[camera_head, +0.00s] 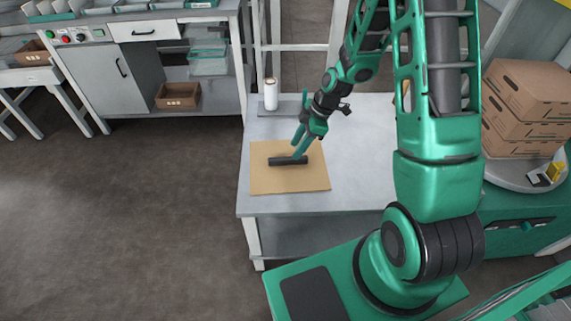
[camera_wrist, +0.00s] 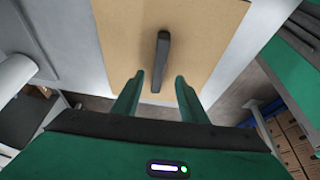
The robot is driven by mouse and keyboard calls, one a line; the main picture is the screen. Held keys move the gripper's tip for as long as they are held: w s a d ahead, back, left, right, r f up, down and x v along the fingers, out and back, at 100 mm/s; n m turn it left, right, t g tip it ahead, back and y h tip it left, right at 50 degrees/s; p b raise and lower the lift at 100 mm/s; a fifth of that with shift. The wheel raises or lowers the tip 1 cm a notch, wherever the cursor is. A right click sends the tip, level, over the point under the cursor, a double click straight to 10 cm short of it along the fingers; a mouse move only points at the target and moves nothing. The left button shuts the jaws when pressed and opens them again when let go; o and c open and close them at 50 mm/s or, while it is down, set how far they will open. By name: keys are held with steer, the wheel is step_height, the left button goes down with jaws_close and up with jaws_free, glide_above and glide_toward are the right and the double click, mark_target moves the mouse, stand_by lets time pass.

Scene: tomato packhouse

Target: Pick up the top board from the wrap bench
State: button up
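A flat tan board (camera_head: 262,181) lies at the left end of the wrap bench (camera_head: 365,175), with a dark bar-shaped handle (camera_head: 288,160) on its top. I cannot tell whether more boards lie under it. My gripper (camera_head: 299,148) is over the board, pointing down at the handle. In the wrist view, my gripper (camera_wrist: 157,80) is open, with its two green fingers apart. The near end of the handle (camera_wrist: 162,55) shows between the fingertips, with a gap on each side. The board (camera_wrist: 205,25) fills the picture's upper middle. Nothing is gripped.
A white roll (camera_head: 271,94) stands at the bench's back left corner. Stacked brown cartons (camera_head: 525,105) stand on a round table at the right. A grey cabinet bench (camera_head: 110,80) is at the back left. The bench top right of the board is clear.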

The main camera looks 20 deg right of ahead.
mark_target(289, 157)
steer(key=shift+w+x, duration=0.1)
steer(key=shift+x, duration=1.45)
steer(key=shift+w+x, duration=0.15)
steer(key=shift+x, duration=1.4)
jaws_close()
